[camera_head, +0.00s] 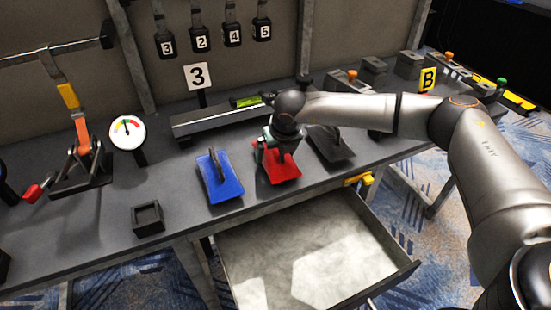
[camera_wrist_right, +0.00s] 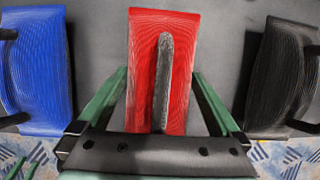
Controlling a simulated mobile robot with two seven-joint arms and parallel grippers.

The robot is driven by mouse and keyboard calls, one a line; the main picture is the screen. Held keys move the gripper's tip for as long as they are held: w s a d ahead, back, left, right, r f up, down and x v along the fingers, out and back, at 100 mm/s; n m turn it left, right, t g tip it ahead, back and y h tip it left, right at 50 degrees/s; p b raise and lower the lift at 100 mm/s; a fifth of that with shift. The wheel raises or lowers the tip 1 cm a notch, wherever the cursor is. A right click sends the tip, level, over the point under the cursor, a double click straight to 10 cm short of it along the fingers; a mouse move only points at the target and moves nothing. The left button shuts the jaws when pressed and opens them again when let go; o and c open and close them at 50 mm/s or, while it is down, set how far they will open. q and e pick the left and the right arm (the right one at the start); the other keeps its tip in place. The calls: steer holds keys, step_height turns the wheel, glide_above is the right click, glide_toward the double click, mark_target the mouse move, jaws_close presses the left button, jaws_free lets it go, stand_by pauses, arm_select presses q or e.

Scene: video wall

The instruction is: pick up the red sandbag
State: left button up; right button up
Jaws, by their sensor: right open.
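The red sandbag (camera_head: 283,169) lies flat on the grey bench, between a blue one and a dark one. In the right wrist view the red sandbag (camera_wrist_right: 146,40) fills the middle, with a grey strap handle (camera_wrist_right: 162,75) standing along its top. My right gripper (camera_head: 268,150) is over the red sandbag in the head view and hides part of it. In the wrist view its green fingers (camera_wrist_right: 158,95) are open, one on each side of the sandbag and its handle. Contact cannot be told. My left gripper is not in view.
The blue sandbag (camera_head: 219,177) lies left of the red one, the black sandbag (camera_head: 331,145) right. An open, empty drawer (camera_head: 318,250) juts out below the bench front. A small square box (camera_head: 148,219), a gauge (camera_head: 127,132) and a lever with a red grip (camera_head: 33,192) stand left.

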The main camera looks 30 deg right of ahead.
steer(key=shift+f, duration=0.1)
jaws_close()
steer(key=shift+w+r, duration=0.15)
steer(key=shift+r, duration=0.05)
stand_by(0.8)
